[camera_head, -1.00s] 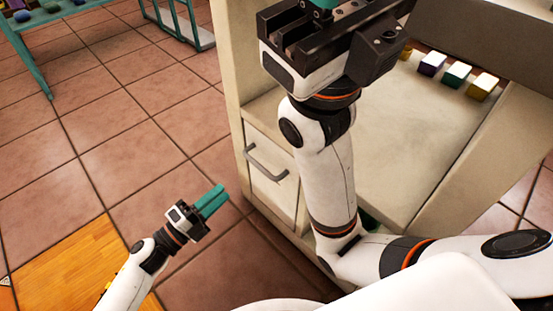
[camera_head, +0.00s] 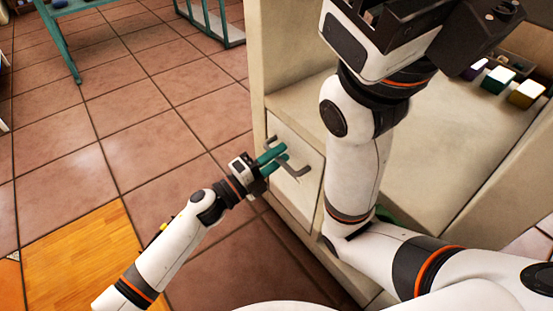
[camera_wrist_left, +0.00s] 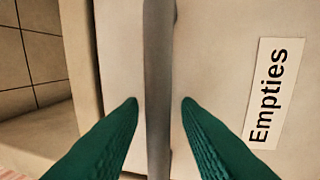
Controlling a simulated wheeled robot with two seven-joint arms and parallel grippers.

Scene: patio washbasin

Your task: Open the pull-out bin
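The pull-out bin (camera_head: 286,193) has a pale front low in the beige cabinet, and its front looks flush with the cabinet. Its grey bar handle (camera_head: 300,170) also shows in the left wrist view (camera_wrist_left: 158,70), running upright between my two green fingers. A label on the bin front reads "Empties" (camera_wrist_left: 267,92). My left gripper (camera_head: 281,155) is open, with its fingers on either side of the handle; a gap shows on each side. My right gripper (camera_head: 385,35) is at the top, its fingers cut off by the frame.
The beige cabinet (camera_head: 290,85) stands to the right, with several coloured blocks (camera_head: 497,80) at its far right. My right arm hangs in front of it. A teal-legged table (camera_head: 62,45) is at the back left. The tiled floor (camera_head: 110,120) left of the bin is clear.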

